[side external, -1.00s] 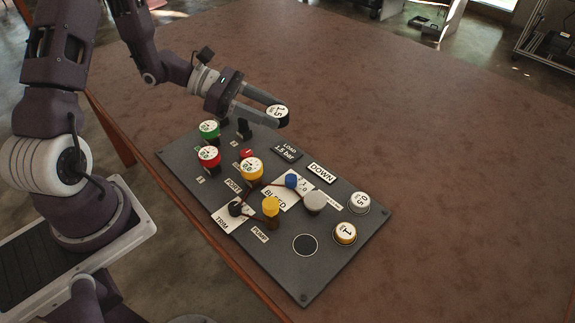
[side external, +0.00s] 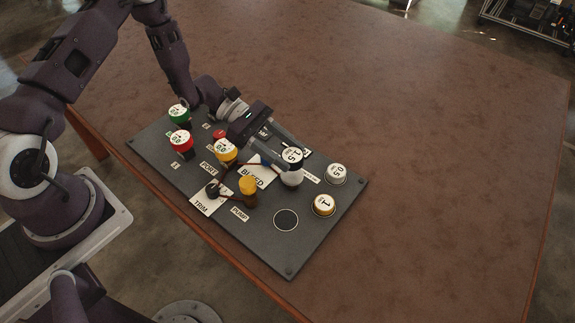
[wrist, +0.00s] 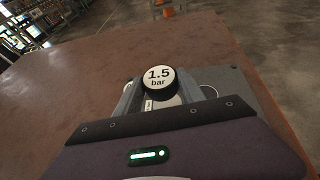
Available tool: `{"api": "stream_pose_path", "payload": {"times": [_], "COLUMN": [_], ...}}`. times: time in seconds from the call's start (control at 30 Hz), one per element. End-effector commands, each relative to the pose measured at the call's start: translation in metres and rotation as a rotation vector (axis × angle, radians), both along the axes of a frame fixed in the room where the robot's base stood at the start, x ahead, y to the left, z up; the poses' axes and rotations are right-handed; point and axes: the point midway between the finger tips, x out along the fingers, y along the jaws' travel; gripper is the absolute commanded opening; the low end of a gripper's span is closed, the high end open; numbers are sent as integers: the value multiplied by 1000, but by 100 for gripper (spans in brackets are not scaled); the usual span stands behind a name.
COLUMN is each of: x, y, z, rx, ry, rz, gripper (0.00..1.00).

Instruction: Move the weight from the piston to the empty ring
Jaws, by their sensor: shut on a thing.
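The black weight with a white "1.5 bar" top (side external: 292,154) is held between the fingers of my gripper (side external: 287,159). It also shows in the wrist view (wrist: 158,78), upright between the two fingertips. In the side view it appears just behind or above the grey round piston (side external: 291,179), partly overlapping it; I cannot tell the height gap. The empty ring, a black disc with a pale outline (side external: 286,219), lies bare near the panel's front right. The 0.5 weight (side external: 336,173) and the gold-sided 1 weight (side external: 323,206) stand to the right.
The dark panel (side external: 260,246) carries green (side external: 179,113), red (side external: 180,140) and yellow (side external: 226,150) gauges at the left. A yellow pump knob (side external: 248,186) and a dark trim knob (side external: 212,188) stand in front. The brown table (side external: 430,130) is clear to the right and behind.

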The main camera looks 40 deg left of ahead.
Motion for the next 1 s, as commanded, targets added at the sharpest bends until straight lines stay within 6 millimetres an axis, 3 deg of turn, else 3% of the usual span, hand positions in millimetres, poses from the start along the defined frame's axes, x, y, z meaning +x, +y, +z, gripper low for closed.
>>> {"api": "stream_pose_path", "payload": {"times": [0.23, 0.63, 0.67, 0.7, 0.77, 1.0], "x": [0, 1, 1, 1, 1, 0], "y": [0, 0, 0, 0, 0, 0], "z": [-40, -46, -47, -46, -46, -46], "rx": [-3, -2, 0, 0, 0, 0], "ry": [0, -2, -2, -2, -1, 0], "rz": [1, 1, 1, 1, 1, 1], "gripper": [0, 0, 48, 56, 68, 68]}}
